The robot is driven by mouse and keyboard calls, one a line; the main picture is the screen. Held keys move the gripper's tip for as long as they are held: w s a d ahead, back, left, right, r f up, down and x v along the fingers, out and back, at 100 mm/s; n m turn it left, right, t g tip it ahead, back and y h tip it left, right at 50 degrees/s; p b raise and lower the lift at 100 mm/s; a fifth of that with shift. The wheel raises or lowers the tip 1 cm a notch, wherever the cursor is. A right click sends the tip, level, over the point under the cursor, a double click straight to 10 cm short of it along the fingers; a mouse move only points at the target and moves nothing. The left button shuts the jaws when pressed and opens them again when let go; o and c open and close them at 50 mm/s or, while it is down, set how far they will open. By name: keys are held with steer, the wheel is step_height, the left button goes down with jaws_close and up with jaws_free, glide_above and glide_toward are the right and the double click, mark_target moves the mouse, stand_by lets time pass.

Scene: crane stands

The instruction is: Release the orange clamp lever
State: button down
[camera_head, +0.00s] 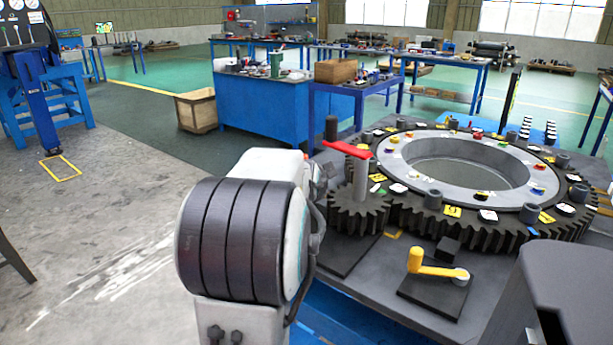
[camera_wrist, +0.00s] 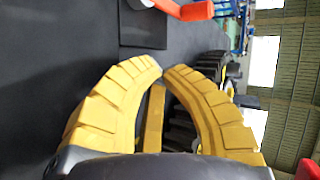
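An orange lever (camera_wrist: 196,11) shows at the top edge of the wrist view, partly cut off, with a whitish end and a dark plate beside it. I cannot make it out in the head view. My gripper (camera_wrist: 163,70) shows in the wrist view as two curved yellow fingers whose tips all but meet. It is apart from the orange lever. A yellow bar (camera_wrist: 154,120) shows between the fingers; I cannot tell what it belongs to, and nothing is clearly gripped. In the head view my own arm hides the gripper.
A large toothed ring (camera_head: 395,190) with tags and small parts fills the table. A red lever (camera_head: 345,149) with a black knob stands at its left, over a smaller gear (camera_head: 357,215). A yellow crank (camera_head: 436,267) sits on a dark plate at the front.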

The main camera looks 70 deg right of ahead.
steer(key=p+v, duration=0.2)
steer(key=v, duration=0.7)
steer(key=shift+s+a+r, duration=0.1)
steer(key=shift+a+r, duration=0.15)
stand_by(0.5)
